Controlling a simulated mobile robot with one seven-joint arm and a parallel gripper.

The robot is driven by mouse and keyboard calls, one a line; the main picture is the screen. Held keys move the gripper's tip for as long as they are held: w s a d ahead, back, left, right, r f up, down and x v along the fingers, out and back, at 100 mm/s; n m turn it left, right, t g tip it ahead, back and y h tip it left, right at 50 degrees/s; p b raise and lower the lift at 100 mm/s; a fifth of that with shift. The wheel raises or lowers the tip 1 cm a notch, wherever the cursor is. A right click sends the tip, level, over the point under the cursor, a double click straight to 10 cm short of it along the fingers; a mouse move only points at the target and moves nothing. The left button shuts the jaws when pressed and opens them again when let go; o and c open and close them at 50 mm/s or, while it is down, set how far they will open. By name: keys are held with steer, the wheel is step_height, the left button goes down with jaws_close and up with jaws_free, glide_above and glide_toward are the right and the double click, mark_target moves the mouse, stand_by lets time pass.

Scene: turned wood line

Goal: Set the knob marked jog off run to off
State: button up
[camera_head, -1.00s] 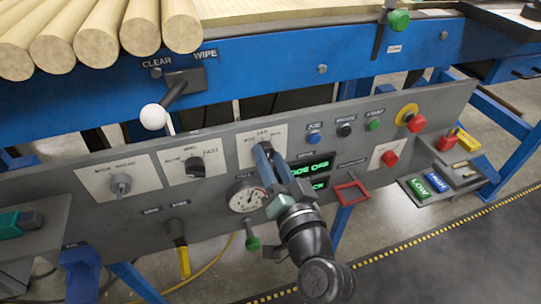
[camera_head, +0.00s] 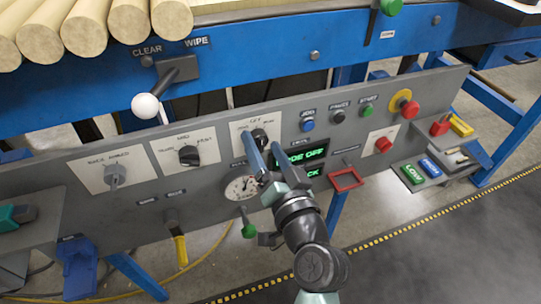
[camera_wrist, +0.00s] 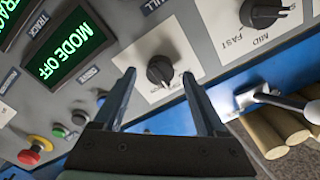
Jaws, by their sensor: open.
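The jog off run knob (camera_head: 260,135) is a round black knob on a white plate in the grey panel. In the wrist view the knob (camera_wrist: 160,70) shows between and beyond my fingertips, with its label partly hidden. Its pointer is too small to read surely. My gripper (camera_head: 261,144) is open and empty in front of the knob; it also shows in the wrist view (camera_wrist: 158,73), with a finger on each side and a gap around the knob. The green display (camera_wrist: 68,48) reads MODE OFF; my finger partly covers it in the head view (camera_head: 306,154).
A dial gauge (camera_head: 241,188) sits just below the knob. A neighbouring black knob (camera_head: 189,155) and a grey knob (camera_head: 115,175) are to the left. Push buttons and a red emergency stop (camera_head: 410,110) are to the right. A white-ball lever (camera_head: 145,106) stands upper left.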

steer(key=v, duration=1.2)
steer(key=shift+s, duration=0.4)
steer(key=shift+d, duration=0.15)
steer(key=w+a+r+n+t+h, duration=0.1)
steer(key=w+a+r+n+t, duration=0.15)
steer(key=r, duration=0.95)
steer(key=w+a+r+n+t+h, duration=0.1)
steer(key=w+r+n+t, duration=0.15)
steer(key=r, duration=0.95)
steer(key=s+r+t+h+p, duration=0.1)
steer(key=s+r+t+h, duration=0.2)
steer(key=r, duration=0.7)
steer(key=s+r+t+h+p, duration=0.15)
steer(key=s+r, duration=0.25)
steer(key=r, duration=0.6)
step_height(320, 180, up, 31)
steer(key=p, duration=3.1)
steer(key=shift+a+m+t+y, duration=0.35)
steer(key=shift+a+m+y, duration=0.05)
steer(key=shift+a+y, duration=0.05)
